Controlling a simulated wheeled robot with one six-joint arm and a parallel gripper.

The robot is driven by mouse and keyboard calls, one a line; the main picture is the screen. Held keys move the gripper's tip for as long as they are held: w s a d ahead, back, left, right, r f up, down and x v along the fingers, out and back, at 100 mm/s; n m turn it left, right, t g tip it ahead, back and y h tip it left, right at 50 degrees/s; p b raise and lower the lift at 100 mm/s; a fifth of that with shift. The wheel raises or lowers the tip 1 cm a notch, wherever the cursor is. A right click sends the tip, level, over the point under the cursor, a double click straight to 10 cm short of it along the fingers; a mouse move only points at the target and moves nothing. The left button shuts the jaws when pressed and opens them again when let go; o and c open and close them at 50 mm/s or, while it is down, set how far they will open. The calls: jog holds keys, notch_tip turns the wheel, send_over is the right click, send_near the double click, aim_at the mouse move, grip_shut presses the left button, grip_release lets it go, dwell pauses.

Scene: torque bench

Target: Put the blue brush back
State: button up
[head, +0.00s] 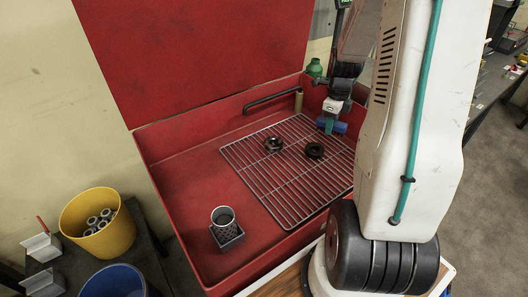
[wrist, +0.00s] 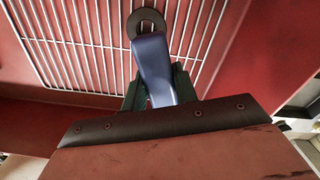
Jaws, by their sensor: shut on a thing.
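The blue brush (head: 341,127) is held in my gripper (head: 331,124) above the right side of the wire rack, inside the red basin. The wrist view shows its smooth blue handle (wrist: 153,62) between the dark green fingers of my gripper (wrist: 158,88), pointing out over the rack. My gripper is shut on it. I cannot make out the bristles in either view. A light metal cup (head: 223,215) stands in a dark square holder (head: 228,236) at the basin's front left, well apart from my gripper.
The wire rack (head: 262,181) carries two dark rings (head: 273,144) (head: 314,150). The red basin (head: 190,188) has raised walls and an open lid (head: 200,60). A dark bent pipe (head: 271,97) runs along its back wall. A yellow bucket (head: 84,213) and blue bucket (head: 115,281) stand left.

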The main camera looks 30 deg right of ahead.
jog(key=a+f+n, duration=0.1)
jog(key=a+n, duration=0.3)
jog(key=a, duration=0.7)
jog(key=a+f+n, duration=0.2)
jog(key=a+n, duration=0.3)
jog(key=a, duration=0.7)
jog(key=w+a+f+n, duration=0.1)
jog(key=a+n, duration=0.3)
jog(key=a, duration=0.7)
jog(key=shift+a+f+n+y, duration=0.3)
jog(key=shift+a+f+y, duration=0.1)
jog(key=shift+f, duration=0.1)
jog(key=shift+w+f, duration=0.1)
jog(key=shift+w, duration=0.25)
jog(key=w, duration=0.5)
jog(key=w+f, duration=0.1)
jog(key=w, duration=0.9)
jog(key=shift+w+a+f, duration=0.1)
jog(key=shift+a+f, duration=0.1)
jog(key=shift+f, duration=1.75)
jog(key=shift+f, duration=0.15)
